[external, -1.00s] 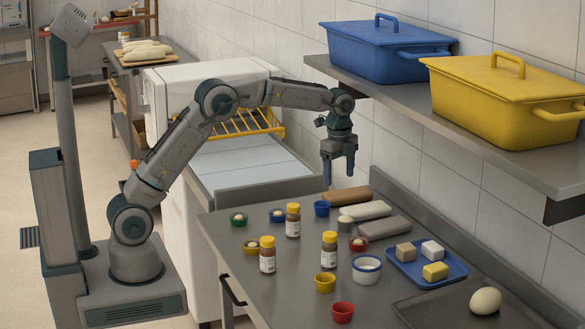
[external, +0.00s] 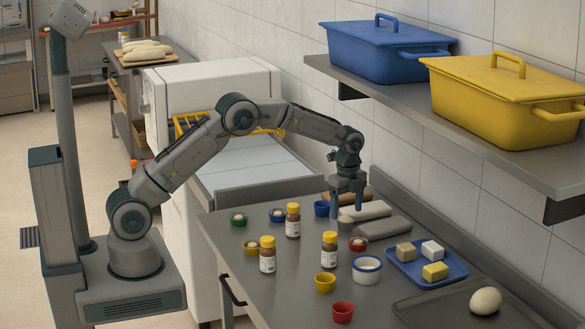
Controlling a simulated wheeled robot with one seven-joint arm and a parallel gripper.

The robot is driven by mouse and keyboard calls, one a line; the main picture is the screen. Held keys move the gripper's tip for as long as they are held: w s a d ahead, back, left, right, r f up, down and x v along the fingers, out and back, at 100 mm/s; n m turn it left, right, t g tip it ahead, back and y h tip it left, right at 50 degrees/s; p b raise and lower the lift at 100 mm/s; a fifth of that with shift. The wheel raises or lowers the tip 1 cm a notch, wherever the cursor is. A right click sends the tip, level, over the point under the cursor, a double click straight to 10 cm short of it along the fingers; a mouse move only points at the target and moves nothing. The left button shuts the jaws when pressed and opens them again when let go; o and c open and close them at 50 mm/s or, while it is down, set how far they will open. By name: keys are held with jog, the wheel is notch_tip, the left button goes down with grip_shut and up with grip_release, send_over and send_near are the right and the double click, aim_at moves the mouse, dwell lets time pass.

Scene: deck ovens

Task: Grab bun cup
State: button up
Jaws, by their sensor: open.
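A pale grey cup (external: 346,226) with a bun stands by the ends of the long loaves. I cannot tell which one the task means. My gripper (external: 347,209) points down with its fingers apart, at the pale grey cup, partly covering it. I cannot tell whether the fingers are around the cup or just above it. Nothing is seen held.
An empty-looking blue cup (external: 321,208) stands left of my gripper. Long loaves (external: 384,228) lie to its right. Yellow-capped jars (external: 329,250), a white bowl (external: 367,270) and a blue tray (external: 407,268) stand nearer. A shelf (external: 470,133) with lidded bins overhangs the right side.

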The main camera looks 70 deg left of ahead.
aim_at(346, 217)
jog(key=shift+f+p, duration=0.65)
jog(key=shift+f, duration=1.65)
jog(key=shift+c, duration=0.3)
jog(key=c, duration=1)
jog(key=shift+o, duration=0.2)
